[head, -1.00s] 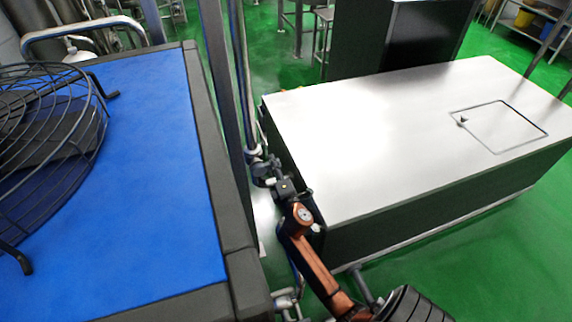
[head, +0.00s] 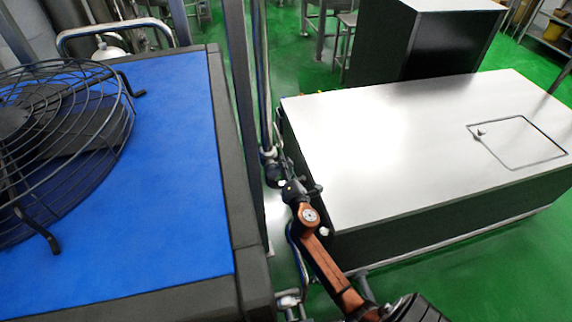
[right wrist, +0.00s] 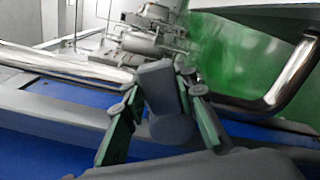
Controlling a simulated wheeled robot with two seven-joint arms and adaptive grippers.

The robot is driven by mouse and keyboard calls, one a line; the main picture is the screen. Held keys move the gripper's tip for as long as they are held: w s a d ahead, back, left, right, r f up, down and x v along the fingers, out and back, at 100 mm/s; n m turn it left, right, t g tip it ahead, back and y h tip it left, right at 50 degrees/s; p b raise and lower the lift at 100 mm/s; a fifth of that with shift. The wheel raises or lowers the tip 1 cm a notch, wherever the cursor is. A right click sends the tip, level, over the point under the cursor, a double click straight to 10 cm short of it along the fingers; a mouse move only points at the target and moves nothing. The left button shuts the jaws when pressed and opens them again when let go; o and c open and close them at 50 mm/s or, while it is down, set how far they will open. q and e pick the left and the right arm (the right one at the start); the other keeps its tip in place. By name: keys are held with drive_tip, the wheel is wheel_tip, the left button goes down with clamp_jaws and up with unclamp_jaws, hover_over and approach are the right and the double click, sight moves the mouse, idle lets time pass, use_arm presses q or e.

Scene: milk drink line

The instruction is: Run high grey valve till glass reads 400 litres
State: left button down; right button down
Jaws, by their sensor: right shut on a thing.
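A grey valve handle (right wrist: 160,88) stands between the fingers of my right gripper (right wrist: 165,105) in the right wrist view, and the gripper is shut on it. In the head view my right gripper (head: 290,188) is at the upright pipe (head: 266,110), beside a small dark fitting on it. The handle itself is mostly hidden there by the gripper. No level glass can be made out, so no reading shows. My left gripper is not in view.
A blue-topped unit with a black fan guard (head: 60,140) stands left of the pipe. A pale-topped cabinet (head: 400,140) with dark sides stands close on the right. The right wrist view shows metal fittings (right wrist: 150,40) and a bent chrome pipe (right wrist: 292,75). Green floor lies open at lower right.

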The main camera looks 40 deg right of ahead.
drive_tip(key=shift+f, duration=0.1)
drive_tip(key=c, duration=1.5)
unclamp_jaws()
drive_tip(key=v, duration=1.2)
